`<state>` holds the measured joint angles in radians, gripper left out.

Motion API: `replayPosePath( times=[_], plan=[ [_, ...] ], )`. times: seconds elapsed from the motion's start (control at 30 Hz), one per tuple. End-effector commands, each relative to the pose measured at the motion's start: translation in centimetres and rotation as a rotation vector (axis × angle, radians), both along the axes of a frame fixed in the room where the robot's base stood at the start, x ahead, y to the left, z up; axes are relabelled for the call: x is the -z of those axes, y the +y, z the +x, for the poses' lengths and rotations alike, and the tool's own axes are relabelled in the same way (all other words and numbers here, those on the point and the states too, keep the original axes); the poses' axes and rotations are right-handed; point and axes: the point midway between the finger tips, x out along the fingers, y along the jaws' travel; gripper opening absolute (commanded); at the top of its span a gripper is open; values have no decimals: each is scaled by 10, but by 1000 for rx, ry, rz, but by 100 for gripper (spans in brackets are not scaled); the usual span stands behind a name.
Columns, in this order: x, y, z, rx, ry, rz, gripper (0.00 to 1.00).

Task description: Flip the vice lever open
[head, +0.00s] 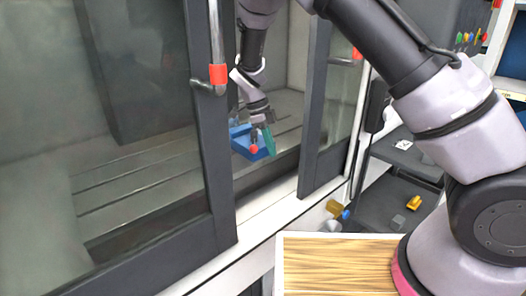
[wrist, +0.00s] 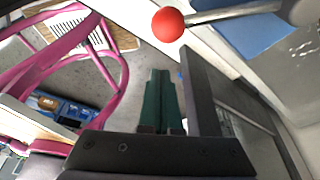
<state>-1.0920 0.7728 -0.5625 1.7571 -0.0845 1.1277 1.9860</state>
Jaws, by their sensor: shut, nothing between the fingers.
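The vice (head: 242,136) is a blue block inside the machine enclosure, seen through the gap between the sliding doors. Its lever ends in a red ball (head: 253,149). In the wrist view the red ball (wrist: 168,25) and the metal lever rod (wrist: 235,11) show at the top, with part of the blue vice body (wrist: 238,32) behind. My gripper (head: 271,150) has green fingers and reaches through the door gap, close to the right of the ball in the head view. In the wrist view the fingers (wrist: 159,75) are together and empty, below the ball and apart from it in the picture.
Dark-framed sliding doors stand on both sides of the opening, the left door (head: 212,150) with a red-and-metal handle (head: 218,73). A wooden-topped surface (head: 335,262) is at the front. A pink chair (wrist: 65,65) shows in the wrist view.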

Motion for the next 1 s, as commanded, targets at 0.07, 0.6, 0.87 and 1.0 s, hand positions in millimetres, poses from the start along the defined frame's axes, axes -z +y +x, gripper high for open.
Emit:
replayPosePath(
  times=[0.07,0.6,0.87,1.0],
  plan=[
    [-14,7,1,-6,-5,5,0],
    [-87,30,5,-5,-3,4,0],
    [-90,30,5,-5,-2,3,0],
    [-90,30,5,-3,-2,3,0]
  ],
)
